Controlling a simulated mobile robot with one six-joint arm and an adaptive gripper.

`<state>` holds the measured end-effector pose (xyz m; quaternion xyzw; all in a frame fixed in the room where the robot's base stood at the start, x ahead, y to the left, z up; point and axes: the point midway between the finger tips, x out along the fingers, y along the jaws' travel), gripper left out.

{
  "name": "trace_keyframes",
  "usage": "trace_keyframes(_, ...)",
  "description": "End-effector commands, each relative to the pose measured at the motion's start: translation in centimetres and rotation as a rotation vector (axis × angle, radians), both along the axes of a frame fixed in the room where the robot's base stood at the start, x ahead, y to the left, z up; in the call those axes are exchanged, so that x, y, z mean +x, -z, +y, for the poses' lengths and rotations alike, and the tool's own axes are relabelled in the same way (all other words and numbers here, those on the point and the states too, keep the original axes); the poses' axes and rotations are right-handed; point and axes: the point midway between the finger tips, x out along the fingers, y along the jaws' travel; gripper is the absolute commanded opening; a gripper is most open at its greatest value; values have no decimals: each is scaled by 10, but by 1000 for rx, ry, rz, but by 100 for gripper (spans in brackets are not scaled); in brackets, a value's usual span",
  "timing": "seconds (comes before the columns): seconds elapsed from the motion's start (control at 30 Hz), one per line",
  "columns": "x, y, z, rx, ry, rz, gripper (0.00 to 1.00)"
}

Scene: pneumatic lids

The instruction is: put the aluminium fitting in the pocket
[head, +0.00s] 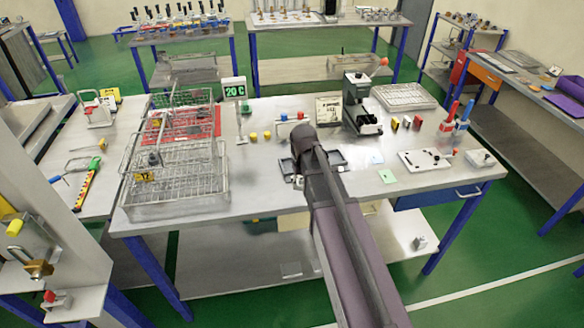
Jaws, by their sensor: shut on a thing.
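My arm (345,235) reaches from the bottom edge to the middle of the steel bench, and its dark end stands over the bench. My gripper is hidden behind this arm, so its jaws and anything in them do not show. I cannot make out the aluminium fitting. A dark shallow tray (338,160) lies on the bench just right of the arm's end, partly covered by it. Small pale and dark parts (298,181) show at the arm's left edge, too small to identify. I cannot tell which recess is the pocket.
A black press (362,103) and a grey perforated tray (404,97) stand at the back. A white plate (424,159) and red and blue bottles (464,116) are at right. The front right is mostly clear.

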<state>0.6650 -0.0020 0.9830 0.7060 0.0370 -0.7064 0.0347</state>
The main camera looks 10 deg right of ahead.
Motion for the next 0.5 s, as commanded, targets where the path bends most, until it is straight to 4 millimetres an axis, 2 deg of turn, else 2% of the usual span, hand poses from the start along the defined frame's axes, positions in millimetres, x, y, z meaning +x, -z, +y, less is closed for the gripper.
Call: trace_keyframes(0.5,5,1,-1,0,14,0,0)
